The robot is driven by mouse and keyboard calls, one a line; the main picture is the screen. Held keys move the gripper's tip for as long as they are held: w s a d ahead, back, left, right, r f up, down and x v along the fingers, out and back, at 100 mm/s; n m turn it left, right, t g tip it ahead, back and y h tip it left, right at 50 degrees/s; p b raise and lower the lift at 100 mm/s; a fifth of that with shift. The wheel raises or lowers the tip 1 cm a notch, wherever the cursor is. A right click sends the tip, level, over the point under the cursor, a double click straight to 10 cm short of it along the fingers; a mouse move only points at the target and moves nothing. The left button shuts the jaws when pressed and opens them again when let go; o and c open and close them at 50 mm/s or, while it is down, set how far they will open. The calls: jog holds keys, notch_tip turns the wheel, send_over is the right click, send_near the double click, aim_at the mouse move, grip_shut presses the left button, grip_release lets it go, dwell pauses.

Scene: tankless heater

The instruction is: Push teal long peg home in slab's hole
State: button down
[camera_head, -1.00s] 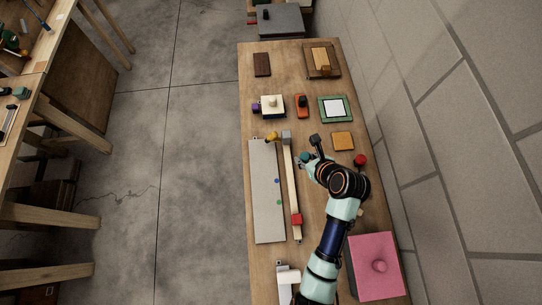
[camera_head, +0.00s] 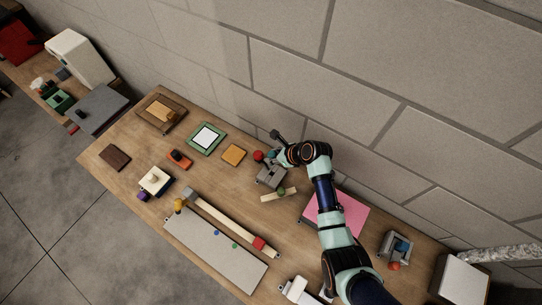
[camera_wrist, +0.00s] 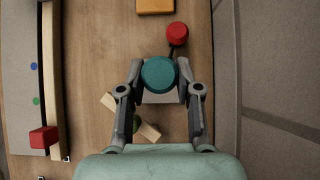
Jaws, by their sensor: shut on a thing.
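The teal peg (camera_wrist: 159,74) is between the two fingers of my gripper (camera_wrist: 159,70), its round top facing the wrist camera. My gripper is shut on it. In the head view the gripper (camera_head: 274,160) is over a grey block (camera_head: 270,178), which I take for the slab. A grey face (camera_wrist: 160,97) shows just under the peg in the wrist view. The peg's lower end and the hole are hidden, so I cannot tell how deep the peg sits.
A red ball (camera_wrist: 177,31) on a dark stem stands just beyond the peg. A pale wooden strip (camera_head: 279,194) with a green part lies in front of the block. A long grey plate (camera_head: 215,250), a rail with a red block (camera_head: 258,243) and a pink box (camera_head: 338,214) are nearby.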

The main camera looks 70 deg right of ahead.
jog(key=shift+s+r+p, duration=0.1)
jog(key=shift+r+p, duration=0.15)
jog(key=shift+p, duration=0.1)
jog(key=b, duration=0.3)
send_over(273, 170)
jog(key=a, duration=0.2)
jog(key=shift+s+f, duration=0.2)
jog(key=shift+f, duration=1.2)
jog(key=shift+s+f, duration=0.2)
jog(key=shift+f, duration=1.15)
jog(key=shift+f+b, duration=0.9)
jog(key=shift+f, duration=0.75)
jog(key=shift+f+b, duration=1.2)
jog(key=shift+f, duration=0.75)
jog(key=c, duration=0.7)
grip_release()
jog(key=v, duration=1.2)
